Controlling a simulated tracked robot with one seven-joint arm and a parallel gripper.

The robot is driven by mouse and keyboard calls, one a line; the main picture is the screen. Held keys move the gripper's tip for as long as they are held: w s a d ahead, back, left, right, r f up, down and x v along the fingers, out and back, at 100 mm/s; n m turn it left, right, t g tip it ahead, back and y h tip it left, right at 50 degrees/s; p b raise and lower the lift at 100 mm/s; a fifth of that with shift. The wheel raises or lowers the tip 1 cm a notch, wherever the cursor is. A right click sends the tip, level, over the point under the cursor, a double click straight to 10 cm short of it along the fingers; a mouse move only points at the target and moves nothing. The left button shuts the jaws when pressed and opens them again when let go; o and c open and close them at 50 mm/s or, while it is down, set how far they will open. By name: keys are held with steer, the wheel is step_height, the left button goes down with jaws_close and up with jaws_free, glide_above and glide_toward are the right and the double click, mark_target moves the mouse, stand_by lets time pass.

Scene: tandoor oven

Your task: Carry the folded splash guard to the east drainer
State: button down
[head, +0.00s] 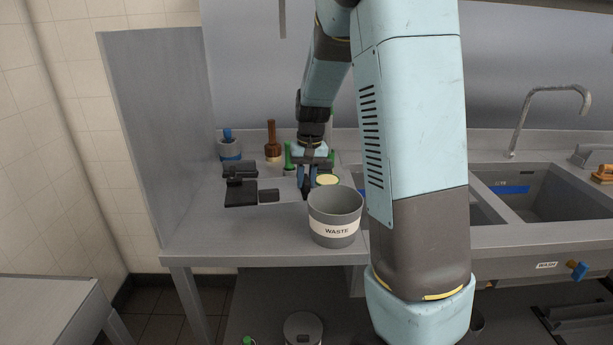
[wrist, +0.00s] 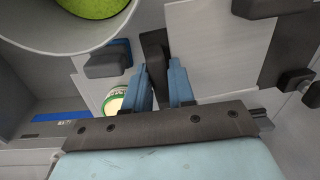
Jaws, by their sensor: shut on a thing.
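The folded splash guard shows in the head view as a thin light-grey panel (head: 285,187) with dark fittings, low over the steel drainer (head: 205,225) left of the sinks. I cannot tell whether it touches the drainer, or which side is east. My gripper (head: 306,186) is at the panel's right end, behind the waste bin. In the wrist view the blue fingers of my gripper (wrist: 164,85) are shut on a dark upright grip piece. The light panel (wrist: 205,45) of the guard spreads beyond it, with a darker plate to the right.
A grey waste bin (head: 335,218) stands close in front of my gripper. A pale-lidded tin (head: 327,180) is beside it, and its green label shows in the wrist view (wrist: 115,100). Sinks (head: 560,190) lie right.

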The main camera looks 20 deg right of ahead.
mark_target(306, 192)
steer(key=shift+f, duration=2.25)
steer(key=shift+f, duration=0.6)
steer(key=c, duration=0.9)
jaws_free()
steer(key=shift+o, duration=0.2)
steer(key=shift+s+f, duration=0.1)
step_height(306, 192, up, 14)
steer(key=d, duration=0.1)
steer(key=shift+s, duration=0.1)
